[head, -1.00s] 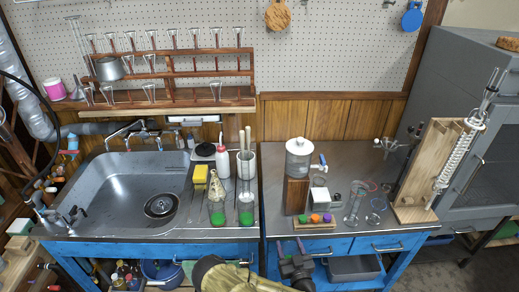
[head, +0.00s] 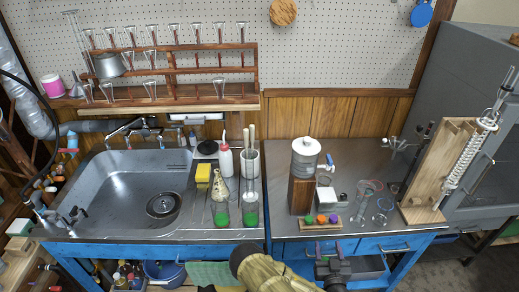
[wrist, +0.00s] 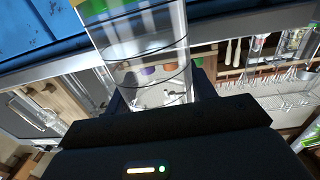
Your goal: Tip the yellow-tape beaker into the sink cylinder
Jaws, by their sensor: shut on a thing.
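In the wrist view my gripper (wrist: 160,97) is shut on a clear glass vessel (wrist: 142,40) with dark ring lines and a green band at the picture's top edge. I cannot make out yellow tape on it. In the head view my gripper (head: 333,268) is low, in front of the right counter's edge, and the vessel is hidden there.
A yellow sponge (head: 203,174), a wash bottle (head: 225,160) and a white holder stand behind the glassware. On the right counter are a wooden block with a white-lidded jar (head: 305,157), coloured stoppers (head: 320,220), loose glassware and a wooden stand (head: 440,170).

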